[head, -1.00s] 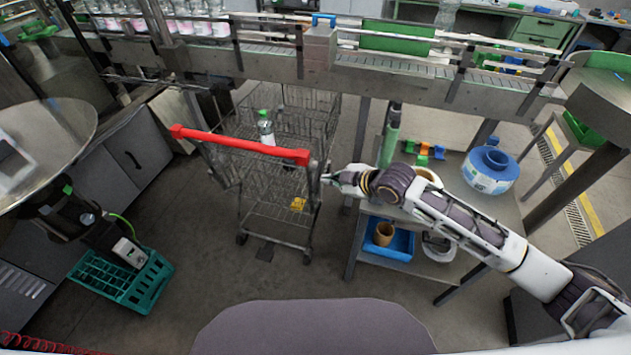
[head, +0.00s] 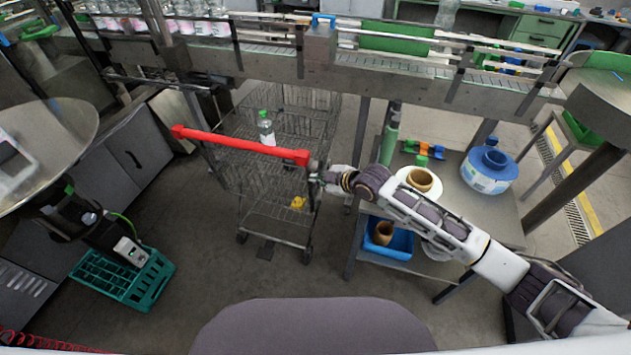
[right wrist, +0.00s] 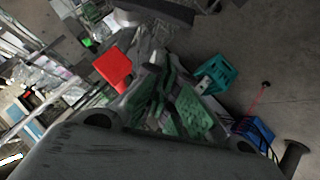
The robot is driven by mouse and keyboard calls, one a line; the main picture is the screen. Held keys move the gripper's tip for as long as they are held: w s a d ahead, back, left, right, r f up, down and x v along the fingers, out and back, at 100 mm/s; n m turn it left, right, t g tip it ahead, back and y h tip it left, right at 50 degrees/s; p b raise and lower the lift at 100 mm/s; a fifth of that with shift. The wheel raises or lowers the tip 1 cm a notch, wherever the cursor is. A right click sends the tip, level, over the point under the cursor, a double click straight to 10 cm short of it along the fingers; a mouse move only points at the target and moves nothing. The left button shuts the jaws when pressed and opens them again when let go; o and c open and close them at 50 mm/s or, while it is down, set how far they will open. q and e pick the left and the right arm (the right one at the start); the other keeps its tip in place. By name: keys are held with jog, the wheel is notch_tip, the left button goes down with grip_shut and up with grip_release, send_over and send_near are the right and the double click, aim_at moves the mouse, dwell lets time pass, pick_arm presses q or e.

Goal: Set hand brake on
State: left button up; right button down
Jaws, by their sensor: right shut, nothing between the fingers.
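A wire shopping cart (head: 275,213) stands in the middle of the head view, with a red handle bar (head: 238,144) across its near top. My right gripper (head: 317,178) is at the cart's right side, just below the right end of the bar. In the right wrist view the gripper (right wrist: 176,108) shows green finger pads close together, shut and empty. The red bar end (right wrist: 113,70) is beside the fingers there. I cannot make out a separate hand brake lever; the gripper may cover it. Contact with the cart cannot be told. My left gripper is not in view.
A bottle (head: 265,128) and a small yellow item (head: 298,203) are in the cart. A steel side table (head: 455,205) with a blue reel (head: 489,170) stands right of it. The conveyor (head: 270,58) runs behind. A green crate (head: 122,277) lies on the floor at left.

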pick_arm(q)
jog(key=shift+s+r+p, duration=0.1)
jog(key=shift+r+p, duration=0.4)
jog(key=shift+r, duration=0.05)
pick_arm(e)
jog(key=w+a+f, duration=0.1)
jog(key=w+f, duration=0.3)
jog(key=f, duration=0.1)
jog(key=shift+f, duration=0.2)
jog(key=shift+a, duration=0.1)
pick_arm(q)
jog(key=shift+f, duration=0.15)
pick_arm(e)
jog(key=shift+f, duration=0.1)
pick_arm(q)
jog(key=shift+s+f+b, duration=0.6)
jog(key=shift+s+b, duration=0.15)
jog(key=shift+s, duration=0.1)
pick_arm(e)
jog(key=shift+s+f, duration=0.1)
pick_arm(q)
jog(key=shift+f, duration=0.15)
pick_arm(e)
jog(key=shift+f, duration=0.15)
